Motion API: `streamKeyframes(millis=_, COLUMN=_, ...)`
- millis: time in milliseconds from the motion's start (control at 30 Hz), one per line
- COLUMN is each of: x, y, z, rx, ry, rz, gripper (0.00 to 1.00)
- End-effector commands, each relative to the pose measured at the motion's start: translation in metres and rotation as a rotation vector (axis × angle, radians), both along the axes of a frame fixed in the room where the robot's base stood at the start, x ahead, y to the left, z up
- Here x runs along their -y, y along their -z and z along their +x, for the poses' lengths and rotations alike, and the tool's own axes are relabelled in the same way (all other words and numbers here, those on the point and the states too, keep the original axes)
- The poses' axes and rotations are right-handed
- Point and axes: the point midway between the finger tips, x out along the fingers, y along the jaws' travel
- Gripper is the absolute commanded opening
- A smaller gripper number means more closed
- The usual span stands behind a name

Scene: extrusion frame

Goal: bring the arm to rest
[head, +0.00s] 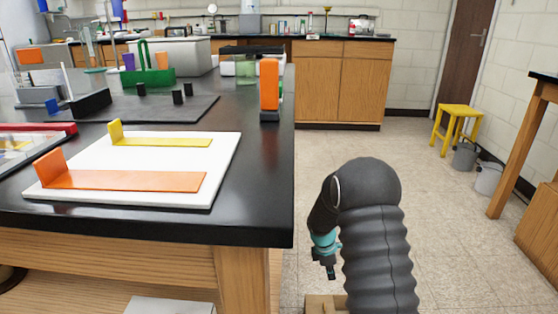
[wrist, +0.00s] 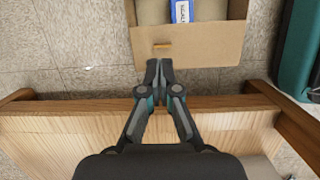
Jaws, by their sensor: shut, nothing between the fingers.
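My gripper (head: 330,272) hangs at the end of my dark, ribbed arm, to the right of the black-topped bench (head: 262,226). It points down and is clear of the bench top. In the wrist view my gripper (wrist: 159,64) is shut, its fingertips together with nothing between them. Below it are the wooden side of the bench (wrist: 80,125) and the floor.
A cardboard box (wrist: 190,52) with a blue-labelled item (wrist: 181,11) lies below the fingertips. A white board (head: 120,195) with orange and yellow strips lies on the bench. An orange block (head: 269,84) stands near its right edge. Floor (head: 440,190) to the right is open.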

Motion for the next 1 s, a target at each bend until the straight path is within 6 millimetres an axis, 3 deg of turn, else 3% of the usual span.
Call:
streamKeyframes(millis=167, x=-0.001, y=0.003, z=-0.011, rx=0.008, ry=0.188, rz=-0.002, gripper=0.0)
streamKeyframes(millis=267, x=-0.004, y=0.011, z=-0.033, rx=-0.017, ry=0.326, rz=-0.004, gripper=0.0)
streamKeyframes(millis=367, x=-0.007, y=0.005, z=-0.054, rx=-0.024, ry=0.462, rz=-0.008, gripper=0.0)
streamKeyframes(millis=1000, x=-0.029, y=-0.132, z=-0.152, rx=0.111, ry=1.08, rz=0.044, gripper=0.0)
